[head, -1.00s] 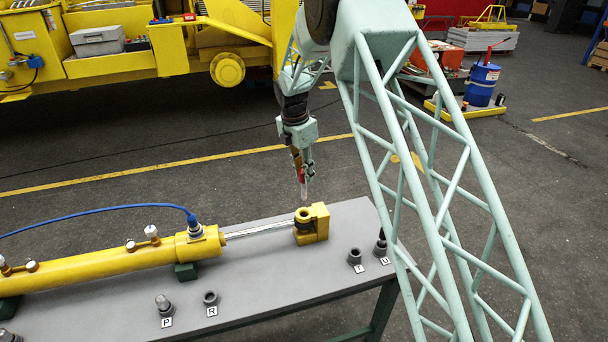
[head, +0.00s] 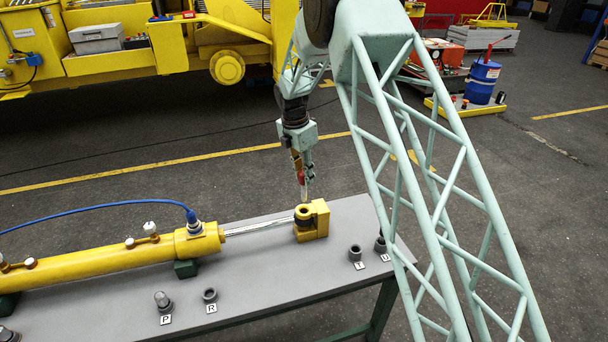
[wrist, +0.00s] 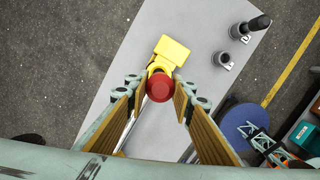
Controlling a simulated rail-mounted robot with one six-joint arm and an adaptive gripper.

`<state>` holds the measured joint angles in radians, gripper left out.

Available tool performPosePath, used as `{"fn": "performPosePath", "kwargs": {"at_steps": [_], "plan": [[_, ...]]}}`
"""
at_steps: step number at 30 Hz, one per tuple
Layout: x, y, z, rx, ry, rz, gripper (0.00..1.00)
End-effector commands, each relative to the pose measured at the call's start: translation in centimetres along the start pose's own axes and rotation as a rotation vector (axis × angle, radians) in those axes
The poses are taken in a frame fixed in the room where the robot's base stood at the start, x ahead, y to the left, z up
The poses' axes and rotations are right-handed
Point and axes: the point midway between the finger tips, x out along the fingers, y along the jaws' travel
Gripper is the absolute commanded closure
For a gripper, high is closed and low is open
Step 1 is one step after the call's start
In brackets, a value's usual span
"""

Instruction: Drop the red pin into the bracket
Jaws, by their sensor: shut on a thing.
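My gripper (head: 303,172) is shut on the red pin, just above the yellow bracket (head: 322,222) at the rod end of the cylinder. In the wrist view, the red pin's round head (wrist: 160,87) sits between the two fingers of my gripper (wrist: 162,92). In the head view, the pin's pale shank (head: 304,192) points down, its lower end close over the round bore at the bracket's left side.
The yellow cylinder (head: 110,258) with a blue hose lies along the grey bench (head: 260,285). Labelled sockets P (head: 164,303), R (head: 210,296), T (head: 355,253) and U (head: 381,243) stand on the bench. The bench's right end is close beyond the bracket.

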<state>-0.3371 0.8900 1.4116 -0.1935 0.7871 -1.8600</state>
Motion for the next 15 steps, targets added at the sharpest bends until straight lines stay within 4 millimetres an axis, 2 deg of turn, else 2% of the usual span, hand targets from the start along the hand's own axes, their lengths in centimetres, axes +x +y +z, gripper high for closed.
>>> {"fn": "performPosePath", "kwargs": {"at_steps": [15], "plan": [[2.9,0.0,-0.4,0.0,0.0,-0.001,0.93]]}}
